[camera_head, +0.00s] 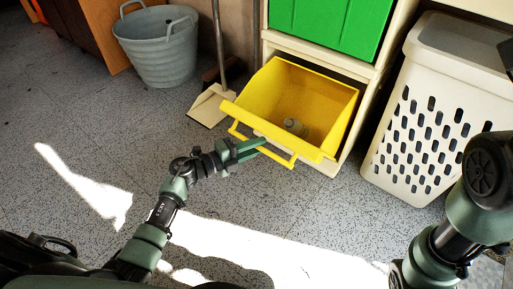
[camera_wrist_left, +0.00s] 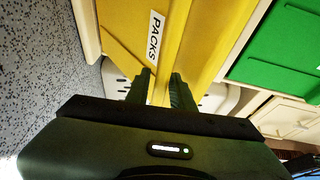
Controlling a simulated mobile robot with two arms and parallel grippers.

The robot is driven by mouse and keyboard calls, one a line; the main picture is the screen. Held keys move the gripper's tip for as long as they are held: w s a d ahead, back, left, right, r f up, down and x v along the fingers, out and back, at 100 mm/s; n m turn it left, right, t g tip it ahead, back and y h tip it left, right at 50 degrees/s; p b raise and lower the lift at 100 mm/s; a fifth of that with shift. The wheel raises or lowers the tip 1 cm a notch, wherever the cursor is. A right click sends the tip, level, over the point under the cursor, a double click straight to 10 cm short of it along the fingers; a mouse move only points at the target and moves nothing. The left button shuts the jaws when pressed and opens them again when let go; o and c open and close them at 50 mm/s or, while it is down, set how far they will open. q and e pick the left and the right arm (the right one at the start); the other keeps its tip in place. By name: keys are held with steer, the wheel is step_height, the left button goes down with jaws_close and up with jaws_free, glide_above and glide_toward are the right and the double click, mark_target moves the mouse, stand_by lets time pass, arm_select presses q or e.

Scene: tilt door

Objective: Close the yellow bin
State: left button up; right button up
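The yellow bin (camera_head: 300,95) is tilted out of the lower part of a cream cabinet, its open top facing up. A small grey object (camera_head: 294,126) lies inside it. A yellow bar handle (camera_head: 270,151) runs along its front. My left gripper (camera_head: 264,145) is at the front of the bin, close to the handle. In the left wrist view the fingers (camera_wrist_left: 160,84) are apart, with the yellow bin (camera_wrist_left: 205,35) and its "PACKS" label beyond them. I cannot tell whether they touch it. My right gripper is out of view; only my right arm shows.
A closed green bin (camera_head: 330,25) sits above the yellow one. A white perforated hamper (camera_head: 430,110) stands to the right. A grey bucket (camera_head: 158,50) and a dustpan (camera_head: 210,103) are to the left. The speckled floor (camera_head: 80,135) in front is clear.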

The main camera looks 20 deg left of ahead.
arm_select(q)
jaws_close()
stand_by(1.4)
